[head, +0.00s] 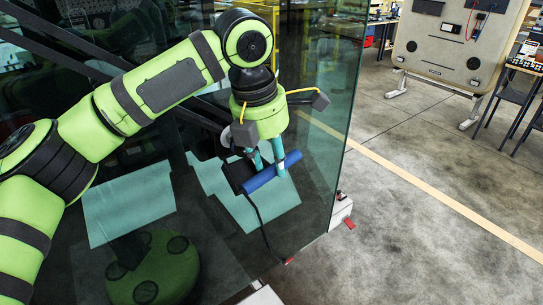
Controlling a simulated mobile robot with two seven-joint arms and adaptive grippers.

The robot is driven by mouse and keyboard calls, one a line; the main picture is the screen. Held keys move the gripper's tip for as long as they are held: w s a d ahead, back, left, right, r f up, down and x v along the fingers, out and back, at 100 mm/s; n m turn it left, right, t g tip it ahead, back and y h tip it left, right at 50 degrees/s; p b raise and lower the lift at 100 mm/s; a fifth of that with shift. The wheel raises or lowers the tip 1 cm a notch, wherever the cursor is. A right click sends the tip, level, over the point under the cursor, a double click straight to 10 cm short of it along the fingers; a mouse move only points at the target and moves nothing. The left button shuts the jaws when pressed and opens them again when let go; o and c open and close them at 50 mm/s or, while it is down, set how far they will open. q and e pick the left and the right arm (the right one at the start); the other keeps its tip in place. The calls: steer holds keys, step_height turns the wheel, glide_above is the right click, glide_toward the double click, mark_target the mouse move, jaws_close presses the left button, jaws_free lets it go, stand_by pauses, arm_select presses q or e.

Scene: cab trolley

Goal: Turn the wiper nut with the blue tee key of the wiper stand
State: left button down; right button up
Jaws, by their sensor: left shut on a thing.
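My left gripper (267,158) is low at the middle of the head view, pointing down, with its two teal fingers close together. It is shut on the blue tee key (272,173), whose blue bar lies slanted across the fingertips. A dark block (238,174) is just left of the bar, and a thin black line runs down from it; I cannot tell whether these belong to the wiper. The wiper nut cannot be made out, and whether the key sits on it cannot be told. My right gripper is not in view.
A large tinted glass pane (318,130) stands around my left arm, with its edge just right of the gripper. Pale teal sheets (128,203) show through or on the glass.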

mark_target(262, 159)
arm_select(q)
steer(key=shift+w+a, duration=0.8)
steer(key=shift+w, duration=0.35)
stand_by(0.4)
steer(key=shift+f+b, duration=0.1)
steer(key=shift+b, duration=0.3)
steer(key=b, duration=0.1)
steer(key=t+h+b, duration=0.1)
steer(key=shift+s+a+f+h+b, duration=0.15)
steer(key=shift+h+b, duration=0.15)
steer(key=shift+b, duration=0.1)
steer(key=h+b, duration=0.1)
steer(key=b, duration=0.1)
steer(key=t+h+b, duration=0.1)
steer(key=b, duration=0.1)
steer(key=shift+s+a+t, duration=0.15)
steer(key=shift+a+t, duration=0.1)
steer(key=shift+t, duration=0.05)
steer(key=shift+a+r+h+b, duration=0.1)
steer(key=shift+r+h+b, duration=0.2)
steer(key=shift+b, duration=0.15)
